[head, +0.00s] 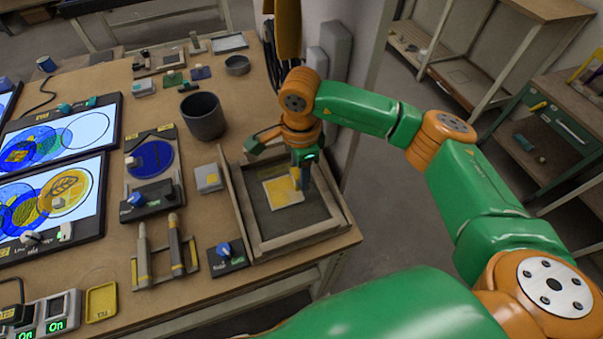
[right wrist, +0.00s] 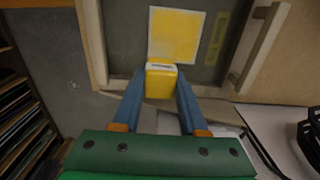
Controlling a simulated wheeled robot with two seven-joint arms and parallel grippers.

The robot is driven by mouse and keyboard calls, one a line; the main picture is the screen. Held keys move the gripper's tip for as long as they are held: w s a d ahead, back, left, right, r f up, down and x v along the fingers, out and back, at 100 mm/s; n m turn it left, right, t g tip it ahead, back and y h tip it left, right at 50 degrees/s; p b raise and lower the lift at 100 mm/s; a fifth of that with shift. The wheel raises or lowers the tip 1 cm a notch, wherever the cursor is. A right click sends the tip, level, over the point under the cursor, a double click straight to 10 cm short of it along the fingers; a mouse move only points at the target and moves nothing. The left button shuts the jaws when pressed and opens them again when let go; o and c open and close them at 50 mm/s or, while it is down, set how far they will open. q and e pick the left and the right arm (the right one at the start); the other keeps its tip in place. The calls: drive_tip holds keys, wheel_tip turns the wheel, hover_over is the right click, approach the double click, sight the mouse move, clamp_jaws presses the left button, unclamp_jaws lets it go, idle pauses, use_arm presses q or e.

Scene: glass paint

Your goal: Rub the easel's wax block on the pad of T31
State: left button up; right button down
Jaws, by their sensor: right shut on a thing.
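My right gripper (head: 303,176) is low over the wooden-framed tray (head: 239,205) at the bench's right end. In the right wrist view, its two blue fingers (right wrist: 160,88) are shut on a yellow block (right wrist: 160,84), taken to be the wax block. The tray holds a yellow square with a pale border (head: 283,192), also in the right wrist view (right wrist: 176,36). The block is at the square's near edge in that view; I cannot tell whether it touches. I cannot read T31 on the square. My left gripper is out of view.
Lit panels with coloured circles (head: 58,195) stand at the left. A dark cup (head: 203,115), a blue disc holder (head: 151,158), two pen-like tools (head: 160,250) and a blue-knobbed box (head: 227,256) are left of the tray. A small yellow dish (head: 101,301) is at front left.

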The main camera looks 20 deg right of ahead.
drive_tip(key=r, duration=0.1)
drive_tip(key=r+p, duration=0.1)
drive_tip(key=r, duration=0.1)
drive_tip(key=shift+d+r+p, duration=0.2)
drive_tip(key=shift+d+p, duration=0.05)
drive_tip(key=shift+p, duration=0.1)
drive_tip(key=shift+a+r, duration=0.1)
drive_tip(key=shift+r, duration=0.25)
